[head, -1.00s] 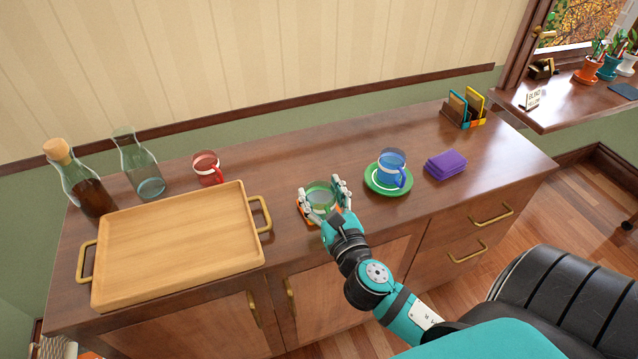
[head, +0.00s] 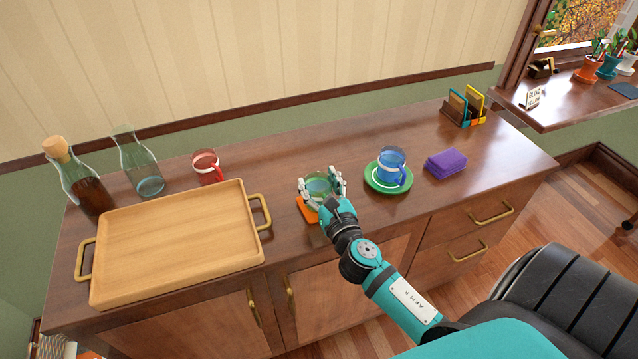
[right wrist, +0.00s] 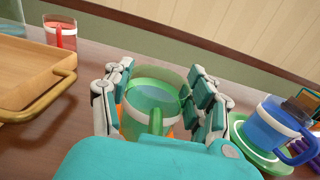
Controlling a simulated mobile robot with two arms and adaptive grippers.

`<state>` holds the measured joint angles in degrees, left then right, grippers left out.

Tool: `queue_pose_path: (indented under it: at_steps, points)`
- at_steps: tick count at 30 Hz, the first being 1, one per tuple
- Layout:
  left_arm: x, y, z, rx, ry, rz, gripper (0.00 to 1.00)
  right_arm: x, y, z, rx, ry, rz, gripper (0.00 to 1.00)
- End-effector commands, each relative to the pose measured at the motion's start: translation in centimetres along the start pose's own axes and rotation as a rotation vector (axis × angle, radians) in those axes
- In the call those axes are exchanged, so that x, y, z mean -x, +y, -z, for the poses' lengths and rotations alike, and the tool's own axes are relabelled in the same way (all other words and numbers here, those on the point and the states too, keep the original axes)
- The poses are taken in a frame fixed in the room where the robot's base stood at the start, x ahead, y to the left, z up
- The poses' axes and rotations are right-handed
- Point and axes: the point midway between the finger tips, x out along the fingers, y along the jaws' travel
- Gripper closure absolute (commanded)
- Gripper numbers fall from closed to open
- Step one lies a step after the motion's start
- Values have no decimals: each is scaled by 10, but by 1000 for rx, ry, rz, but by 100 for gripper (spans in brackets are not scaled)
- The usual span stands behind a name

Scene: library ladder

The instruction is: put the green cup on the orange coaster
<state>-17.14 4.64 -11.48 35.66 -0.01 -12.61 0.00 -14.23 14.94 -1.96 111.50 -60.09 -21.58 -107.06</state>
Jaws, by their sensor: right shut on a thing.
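The green cup (head: 318,187) is see-through green with a pale band, and it stands upright between the fingers of my right gripper (head: 322,189). In the right wrist view the green cup (right wrist: 152,98) shows with its handle toward me, and my right gripper (right wrist: 160,98) is shut on it from both sides. The orange coaster (head: 307,209) lies on the cabinet top, its front left part showing at the cup's near side. A bit of orange also shows beside the cup in the right wrist view. I cannot tell whether the cup touches the coaster. My left gripper is not in view.
A blue cup (head: 391,165) on a green saucer (head: 371,186) stands to the right, with purple cloths (head: 446,163) beyond. A wooden tray (head: 172,283) and a red cup (head: 207,167) are on the left. The cabinet top behind the green cup is clear.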

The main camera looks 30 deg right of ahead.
Motion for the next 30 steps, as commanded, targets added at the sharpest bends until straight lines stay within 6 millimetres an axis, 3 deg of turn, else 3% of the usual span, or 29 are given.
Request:
queue_pose_path:
  at_steps: [2,3,7,18,23,30]
  points:
    - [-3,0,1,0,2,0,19,0,0,4,1,-1,0,81]
    - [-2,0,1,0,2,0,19,0,0,2,0,0,0,38]
    - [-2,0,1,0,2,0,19,0,0,2,0,1,0,21]
    - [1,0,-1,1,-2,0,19,2,0,-1,0,1,0,19]
    - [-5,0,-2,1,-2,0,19,27,0,2,1,3,-1,19]
    - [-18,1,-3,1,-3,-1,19,80,0,4,-2,4,0,19]
